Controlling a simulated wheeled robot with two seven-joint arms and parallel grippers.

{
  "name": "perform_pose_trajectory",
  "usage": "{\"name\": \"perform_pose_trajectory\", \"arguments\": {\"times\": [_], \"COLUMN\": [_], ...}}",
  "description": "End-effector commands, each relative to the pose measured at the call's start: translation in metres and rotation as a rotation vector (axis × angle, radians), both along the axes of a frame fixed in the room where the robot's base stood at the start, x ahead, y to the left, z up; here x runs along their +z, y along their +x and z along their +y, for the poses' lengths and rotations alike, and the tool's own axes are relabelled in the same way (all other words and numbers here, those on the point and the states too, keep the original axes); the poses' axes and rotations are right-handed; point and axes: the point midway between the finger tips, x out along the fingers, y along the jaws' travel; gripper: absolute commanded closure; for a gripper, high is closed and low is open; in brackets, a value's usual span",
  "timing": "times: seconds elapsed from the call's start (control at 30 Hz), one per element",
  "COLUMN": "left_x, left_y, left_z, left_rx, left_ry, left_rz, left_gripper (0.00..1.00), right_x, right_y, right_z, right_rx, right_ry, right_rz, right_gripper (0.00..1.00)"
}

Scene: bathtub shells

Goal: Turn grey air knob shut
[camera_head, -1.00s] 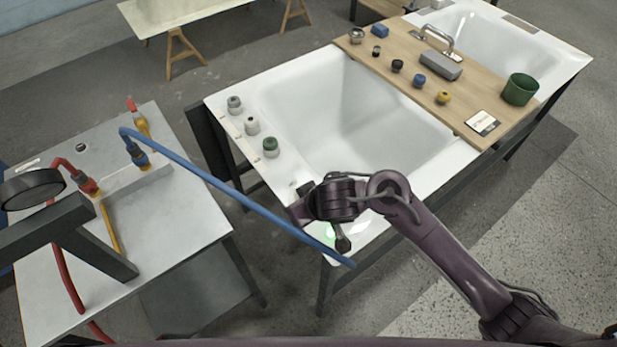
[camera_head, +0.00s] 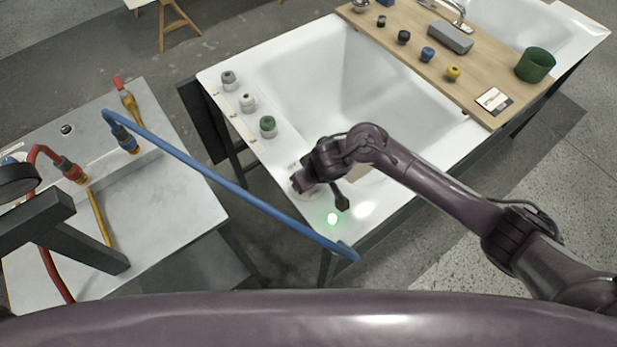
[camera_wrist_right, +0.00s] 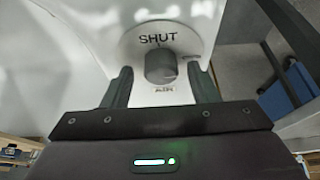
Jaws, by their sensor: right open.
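A short mark shows at the knob's right side. My right gripper (camera_wrist_right: 161,88) is open, one finger on each side of the knob's lower part. Gaps show beside the knob; I cannot tell if either finger touches it. In the head view my right gripper (camera_head: 304,181) is at the near end of the bathtub shell (camera_head: 285,165) and the knob is hidden there.
Several knobs, including a green one (camera_head: 267,127), line the tub's left rim. A blue hose (camera_head: 235,187) runs from the grey side bench (camera_head: 180,205) to the tub's near corner. A wooden board (camera_head: 480,100) with small parts and a green cup (camera_head: 535,65) spans the tub.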

Motion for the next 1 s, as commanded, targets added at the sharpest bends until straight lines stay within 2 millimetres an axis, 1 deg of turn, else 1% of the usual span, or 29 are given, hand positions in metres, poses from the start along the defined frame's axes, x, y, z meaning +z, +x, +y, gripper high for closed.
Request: {"name": "perform_pose_trajectory", "arguments": {"times": [0.03,0.1,0.2,0.23,0.5,0.57,0.83,1.0], "left_x": [0.001,0.002,0.002,0.002,0.001,0.001,0.003,0.007], "left_y": [0.008,0.015,0.017,0.016,0.008,0.006,0.004,0.004], "left_z": [0.0,-0.001,-0.001,-0.001,0.0,0.0,0.0,0.0], "left_rx": [0.0,-0.001,-0.001,-0.001,-0.001,-0.001,-0.001,-0.001], "left_ry": [0.0,-0.002,-0.002,-0.002,-0.001,-0.001,0.0,0.0], "left_rz": [-0.011,-0.022,-0.025,-0.025,-0.012,-0.01,-0.007,-0.007], "left_gripper": [0.64,0.64,0.64,0.64,0.64,0.64,0.64,0.64], "right_x": [-0.001,-0.001,0.0,0.0,0.0,0.0,0.0,0.001], "right_y": [0.0,0.0,0.0,0.0,0.0,0.0,0.0,0.0], "right_z": [0.0,0.0,0.0,0.0,0.0,0.0,0.0,-0.001], "right_rx": [0.001,0.001,0.001,0.001,0.0,0.0,0.029,0.105], "right_ry": [0.0,0.0,0.0,0.0,0.0,0.0,0.0,0.0], "right_rz": [0.0,0.0,0.0,0.0,0.0,0.0,0.001,0.001], "right_gripper": [0.46,0.46,0.46,0.49,0.84,0.91,0.91,0.91]}}
